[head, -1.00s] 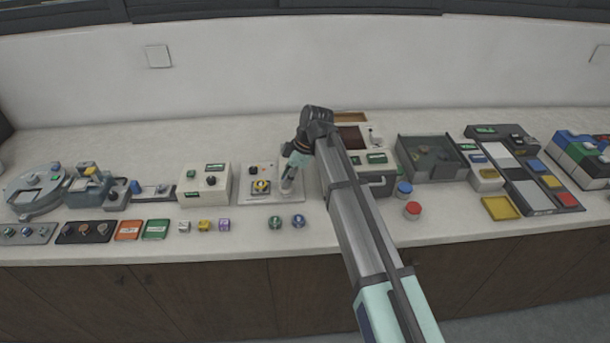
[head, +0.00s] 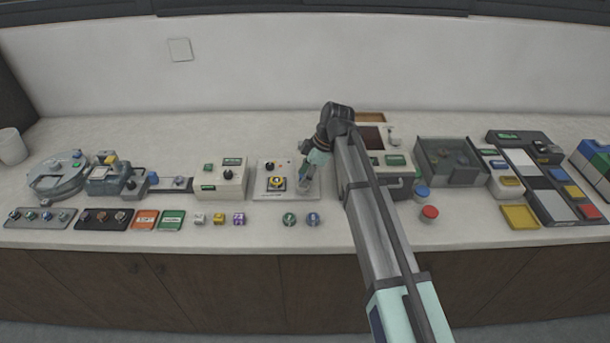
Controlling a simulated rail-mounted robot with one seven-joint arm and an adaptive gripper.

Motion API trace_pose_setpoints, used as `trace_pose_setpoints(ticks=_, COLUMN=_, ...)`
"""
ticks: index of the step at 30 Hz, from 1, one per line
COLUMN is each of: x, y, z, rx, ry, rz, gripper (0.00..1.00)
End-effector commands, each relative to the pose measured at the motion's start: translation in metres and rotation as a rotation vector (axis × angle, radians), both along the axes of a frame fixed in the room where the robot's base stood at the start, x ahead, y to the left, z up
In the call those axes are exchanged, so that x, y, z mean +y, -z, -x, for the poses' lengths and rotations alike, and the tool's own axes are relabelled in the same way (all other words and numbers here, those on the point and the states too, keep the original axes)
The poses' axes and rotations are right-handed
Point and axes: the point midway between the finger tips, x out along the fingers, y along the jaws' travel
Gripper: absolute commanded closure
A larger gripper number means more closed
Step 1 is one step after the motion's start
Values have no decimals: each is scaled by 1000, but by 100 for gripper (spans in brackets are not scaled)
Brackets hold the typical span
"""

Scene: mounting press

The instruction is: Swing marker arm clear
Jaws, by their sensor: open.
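My gripper (head: 304,184) points down at the right side of a pale square plate (head: 270,194) on the counter. The plate carries a yellow and dark part (head: 277,183) and a small dark knob with a red spot beside it. The gripper is open; its fingertips are small in the picture, and I cannot tell whether they touch anything. I cannot make out the marker arm for certain; my gripper and arm hide the plate's right side.
A cream box with a dark knob (head: 228,176) stands left of the plate. Two round pieces, green (head: 289,219) and blue (head: 313,219), lie in front. A grey open tray (head: 450,177) and red button (head: 429,213) are to the right.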

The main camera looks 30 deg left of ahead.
Motion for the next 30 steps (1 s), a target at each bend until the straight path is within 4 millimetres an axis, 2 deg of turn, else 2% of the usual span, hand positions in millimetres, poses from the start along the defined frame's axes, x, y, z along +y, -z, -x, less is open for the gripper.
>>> trace_pose_setpoints(ticks=5, x=-5, y=-17, z=-4, rx=-1, ry=1, rz=-2, gripper=52)
trace_pose_setpoints(ticks=18, x=-31, y=-90, z=-21, rx=-2, ry=1, rz=-1, gripper=52)
trace_pose_setpoints(ticks=24, x=-38, y=-107, z=-24, rx=-1, ry=0, rz=0, gripper=52)
trace_pose_setpoints(ticks=30, x=-39, y=-110, z=-24, rx=-1, ry=0, rz=1, gripper=52)
